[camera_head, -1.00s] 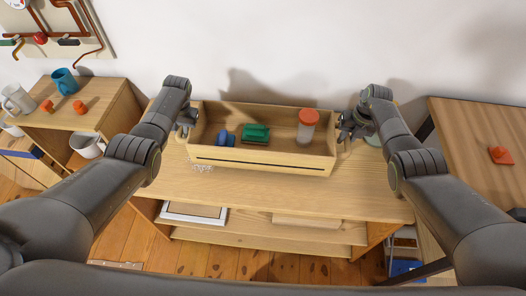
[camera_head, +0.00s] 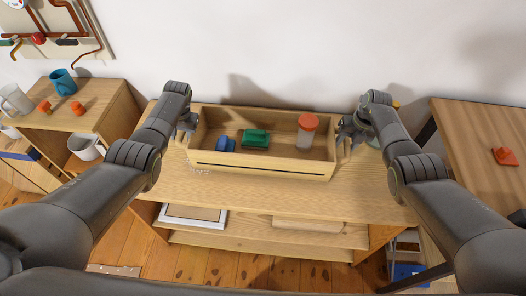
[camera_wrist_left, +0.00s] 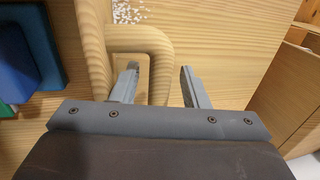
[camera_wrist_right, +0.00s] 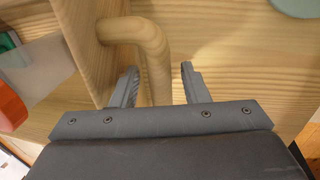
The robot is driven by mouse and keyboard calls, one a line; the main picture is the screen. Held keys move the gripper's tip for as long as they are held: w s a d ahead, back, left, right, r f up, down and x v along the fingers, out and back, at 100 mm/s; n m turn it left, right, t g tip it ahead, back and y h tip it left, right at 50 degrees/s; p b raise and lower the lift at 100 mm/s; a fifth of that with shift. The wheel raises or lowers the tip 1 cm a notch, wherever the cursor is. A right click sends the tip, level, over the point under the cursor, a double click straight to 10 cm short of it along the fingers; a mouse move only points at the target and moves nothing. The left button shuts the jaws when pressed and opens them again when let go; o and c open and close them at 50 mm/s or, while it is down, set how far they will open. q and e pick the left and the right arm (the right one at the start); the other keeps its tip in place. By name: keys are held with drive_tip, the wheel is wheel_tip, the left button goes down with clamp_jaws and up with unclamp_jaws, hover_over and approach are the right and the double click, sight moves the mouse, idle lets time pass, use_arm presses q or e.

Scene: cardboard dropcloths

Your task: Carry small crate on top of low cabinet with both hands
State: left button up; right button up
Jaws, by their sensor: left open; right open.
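The small wooden crate (camera_head: 262,170) sits upright on the top of the low cabinet (camera_head: 300,196). It holds a blue item (camera_head: 225,145), a green item (camera_head: 255,139) and a clear jar with an orange lid (camera_head: 307,130). My left gripper (camera_head: 188,127) is at its left end. In the left wrist view the open fingers (camera_wrist_left: 158,84) stand on either side of the handle bar (camera_wrist_left: 160,60). My right gripper (camera_head: 352,131) is at its right end. In the right wrist view the open fingers (camera_wrist_right: 162,84) stand on either side of the other handle (camera_wrist_right: 150,45). Finger contact cannot be told.
A side cabinet with mugs (camera_head: 62,80) and orange items stands at the left. A wooden table (camera_head: 475,130) with an orange item stands at the right. The wall is close behind. Small white bits (camera_head: 198,171) lie by the crate's left front. The cabinet's front strip is mostly clear.

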drive_tip(key=shift+r, duration=0.1)
use_arm(q)
wheel_tip(320, 180, up, 12)
drive_tip(key=d, duration=0.2)
drive_tip(key=shift+d+f, duration=0.15)
use_arm(e)
wheel_tip(320, 180, up, 12)
drive_tip(key=d, duration=0.2)
drive_tip(key=shift+d, duration=0.2)
use_arm(q)
drive_tip(key=shift+s, duration=0.1)
use_arm(e)
drive_tip(key=shift+s+f, duration=0.1)
drive_tip(key=shift+f, duration=0.15)
idle(0.3)
